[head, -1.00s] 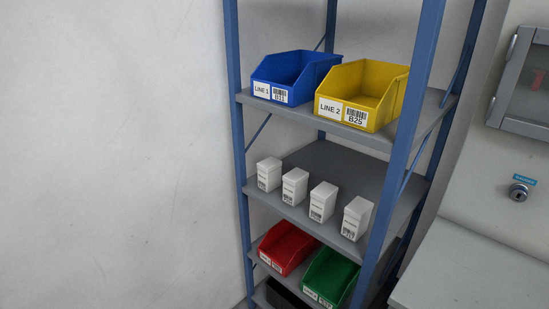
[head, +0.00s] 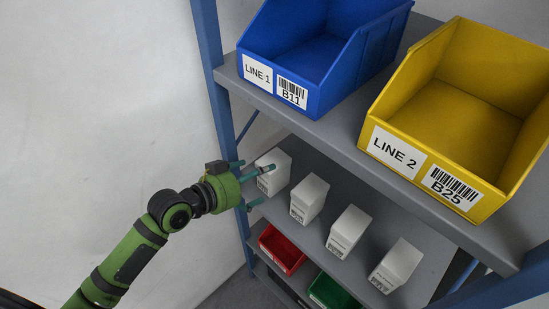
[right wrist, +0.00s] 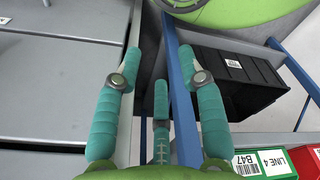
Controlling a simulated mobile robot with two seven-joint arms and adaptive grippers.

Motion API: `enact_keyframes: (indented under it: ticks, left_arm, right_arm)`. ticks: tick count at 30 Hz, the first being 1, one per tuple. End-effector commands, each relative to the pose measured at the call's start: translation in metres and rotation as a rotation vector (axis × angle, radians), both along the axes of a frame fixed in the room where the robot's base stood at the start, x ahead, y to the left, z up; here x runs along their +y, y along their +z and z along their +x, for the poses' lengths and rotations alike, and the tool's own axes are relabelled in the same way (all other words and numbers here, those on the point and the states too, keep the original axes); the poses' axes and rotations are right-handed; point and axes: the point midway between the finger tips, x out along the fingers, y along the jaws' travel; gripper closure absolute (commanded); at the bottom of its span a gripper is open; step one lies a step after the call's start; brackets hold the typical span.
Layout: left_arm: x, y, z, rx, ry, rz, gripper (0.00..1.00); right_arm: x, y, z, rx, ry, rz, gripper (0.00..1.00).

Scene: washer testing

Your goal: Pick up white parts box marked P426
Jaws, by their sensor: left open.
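Four-sided white parts boxes stand in a row on the middle shelf (head: 318,237) in the head view: the leftmost box (head: 280,178), a second (head: 311,198), a third (head: 349,228) and the rightmost (head: 398,262). Their small labels are too blurred to read, so I cannot tell which is P426. My left gripper (head: 260,186) is open at the leftmost box, with fingers at its near left side, one partly in front of it. Contact is unclear. My right gripper (right wrist: 160,65) is open and empty in the right wrist view, away from the white boxes.
Blue bin B11 (head: 320,65) and yellow bin B25 (head: 455,120) overhang the row from the upper shelf. A blue post (head: 208,60) stands left. Red (head: 283,247) and green (head: 333,290) bins sit below. A black crate (right wrist: 235,90) and blue post (right wrist: 185,95) are near my right gripper.

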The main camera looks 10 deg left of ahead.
Motion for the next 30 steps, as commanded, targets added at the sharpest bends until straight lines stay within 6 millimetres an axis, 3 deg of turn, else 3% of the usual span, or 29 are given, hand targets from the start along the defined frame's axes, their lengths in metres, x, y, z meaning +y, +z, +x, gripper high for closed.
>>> enact_keyframes:
  ticks: [3, 7, 11, 15, 19, 23, 27, 28, 30]
  left_arm:
    - [-0.008, -0.003, 0.01, 0.001, 0.002, -0.003, 0.0]
    - [-0.021, -0.008, 0.021, 0.002, 0.002, -0.004, 0.0]
    - [-0.032, -0.017, 0.034, 0.001, 0.003, -0.002, 0.0]
    - [-0.038, -0.023, 0.043, 0.001, 0.003, 0.001, 0.0]
    - [-0.039, -0.025, 0.044, 0.0, 0.003, 0.002, 0.0]
    - [-0.039, -0.025, 0.044, 0.0, 0.003, 0.002, 0.0]
    - [-0.039, -0.025, 0.044, 0.0, 0.003, 0.002, 0.56]
    - [-0.039, -0.025, 0.044, 0.0, 0.003, 0.002, 0.63]
    - [-0.039, -0.025, 0.044, 0.0, 0.003, 0.002, 0.63]
  right_arm:
    - [-0.002, 0.004, -0.029, 0.047, 0.0, -0.004, 0.6]
    - [-0.002, 0.011, -0.044, 0.07, 0.0, -0.006, 0.6]
    - [-0.002, 0.015, -0.041, 0.063, 0.0, -0.006, 0.6]
    - [-0.001, 0.017, -0.023, 0.035, 0.0, -0.003, 0.6]
    - [0.0, 0.018, -0.01, 0.013, 0.0, 0.0, 0.6]
    - [0.0, 0.018, -0.01, 0.014, 0.001, 0.0, 0.6]
    - [-0.001, 0.017, -0.015, 0.022, 0.001, -0.002, 0.6]
    - [-0.001, 0.017, -0.017, 0.025, 0.001, -0.002, 0.6]
    - [-0.001, 0.017, -0.021, 0.031, 0.001, -0.003, 0.6]
